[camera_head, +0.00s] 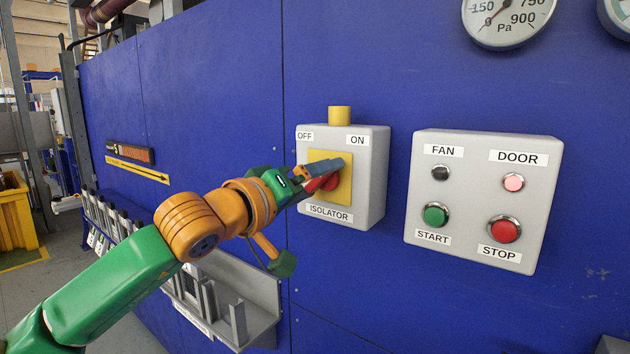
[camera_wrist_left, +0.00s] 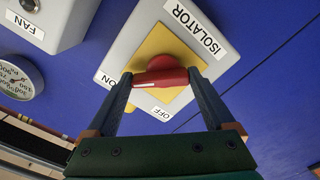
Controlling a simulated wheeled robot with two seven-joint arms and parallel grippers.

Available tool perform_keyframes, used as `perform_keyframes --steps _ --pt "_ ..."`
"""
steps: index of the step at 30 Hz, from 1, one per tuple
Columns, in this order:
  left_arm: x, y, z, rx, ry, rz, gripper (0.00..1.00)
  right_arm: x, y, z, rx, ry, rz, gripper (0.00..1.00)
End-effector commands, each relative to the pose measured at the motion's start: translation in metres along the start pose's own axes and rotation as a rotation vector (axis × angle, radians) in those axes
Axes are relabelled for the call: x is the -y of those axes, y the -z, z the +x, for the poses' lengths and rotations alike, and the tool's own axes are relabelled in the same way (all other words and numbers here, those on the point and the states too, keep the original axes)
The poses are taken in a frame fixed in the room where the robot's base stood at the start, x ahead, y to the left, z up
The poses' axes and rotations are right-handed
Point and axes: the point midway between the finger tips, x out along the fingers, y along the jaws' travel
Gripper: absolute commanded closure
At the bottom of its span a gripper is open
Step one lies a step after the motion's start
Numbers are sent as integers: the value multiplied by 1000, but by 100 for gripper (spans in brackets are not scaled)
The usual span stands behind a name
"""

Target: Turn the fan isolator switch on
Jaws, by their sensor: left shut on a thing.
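The isolator (camera_head: 372,180) is a pale grey box with a yellow plate and a red rotary handle (camera_head: 331,183). OFF is labelled at its upper left, ON at its upper right and ISOLATOR below. My left gripper (camera_head: 325,171) reaches in from the left, its fingers on either side of the handle, shut on it. In the left wrist view the red handle (camera_wrist_left: 160,77) lies across between the fingertips, one end toward the ON label. The fingers partly hide the handle, so its exact angle is hard to tell. My right gripper is not in view.
A grey control box (camera_head: 480,200) with FAN and DOOR lamps and START and STOP buttons is mounted to the right. A pressure gauge (camera_head: 508,20) is above. A grey metal tray (camera_head: 255,290) sticks out from the blue wall below my left wrist.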

Motion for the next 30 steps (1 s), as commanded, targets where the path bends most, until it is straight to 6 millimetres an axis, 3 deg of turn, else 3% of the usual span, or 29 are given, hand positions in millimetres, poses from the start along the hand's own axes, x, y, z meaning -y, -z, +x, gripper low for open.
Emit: perform_keyframes --steps 11,12,13,20,24,30 --pt "1 -1 0 2 2 7 68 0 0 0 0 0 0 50" --pt "1 -1 0 2 2 7 5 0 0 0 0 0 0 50" --pt "1 -1 0 2 2 7 0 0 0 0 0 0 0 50" --pt "1 -1 -2 1 0 5 0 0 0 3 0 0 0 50" --pt "6 -6 -26 -3 -1 9 0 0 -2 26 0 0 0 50" --pt "3 -3 -63 -1 0 7 0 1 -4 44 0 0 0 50"
